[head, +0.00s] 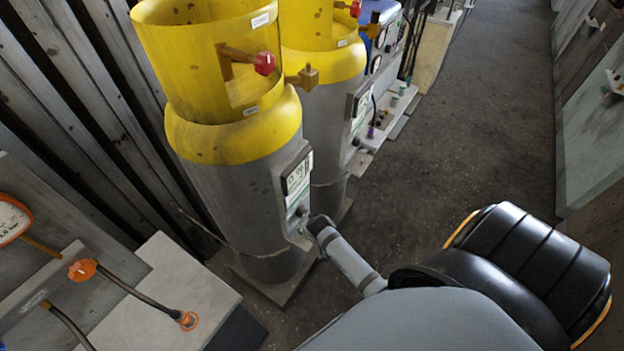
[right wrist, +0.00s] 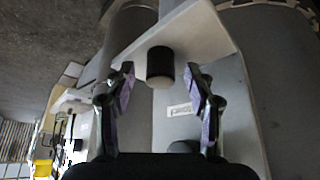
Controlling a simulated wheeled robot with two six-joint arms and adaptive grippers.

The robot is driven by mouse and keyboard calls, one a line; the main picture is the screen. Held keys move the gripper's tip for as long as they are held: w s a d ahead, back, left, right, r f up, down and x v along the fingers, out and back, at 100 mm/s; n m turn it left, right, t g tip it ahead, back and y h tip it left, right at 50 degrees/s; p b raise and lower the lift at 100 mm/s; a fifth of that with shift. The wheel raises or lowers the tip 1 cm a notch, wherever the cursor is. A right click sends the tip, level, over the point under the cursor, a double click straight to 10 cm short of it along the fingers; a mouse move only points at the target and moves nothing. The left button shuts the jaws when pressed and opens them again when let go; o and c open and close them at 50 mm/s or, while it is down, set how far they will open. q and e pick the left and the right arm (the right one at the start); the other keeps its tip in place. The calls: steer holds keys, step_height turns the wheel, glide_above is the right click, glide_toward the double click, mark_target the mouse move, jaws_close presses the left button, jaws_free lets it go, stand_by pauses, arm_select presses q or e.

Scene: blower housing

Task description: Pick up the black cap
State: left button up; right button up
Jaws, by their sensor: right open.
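The black cap (right wrist: 160,62) shows in the right wrist view as a short dark cylinder with a pale end, in front of a light grey panel or shelf. My right gripper (right wrist: 160,78) is open, with one finger to each side of the cap and a gap on both sides. In the head view my right gripper (head: 308,228) is at the lower front of the near gas cylinder (head: 228,190), by its labelled panel (head: 296,185). I cannot clearly make out the cap there. My left gripper is not in view.
A second yellow-topped cylinder (head: 340,95) stands behind the near one. A ledge with small coloured parts (head: 385,125) is farther back. A pale block with orange fittings (head: 170,300) is at lower left. The dark floor (head: 480,110) to the right is clear.

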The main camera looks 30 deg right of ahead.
steer(key=c, duration=1)
steer(key=shift+c, duration=0.2)
step_height(320, 180, up, 3)
steer(key=shift+r, duration=0.15)
steer(key=s+d+r+p, duration=0.2)
steer(key=s+d+r, duration=0.6)
steer(key=s, duration=0.3)
steer(key=shift+s+d+r, duration=0.15)
steer(key=shift+s+r, duration=0.05)
steer(key=shift+r, duration=0.65)
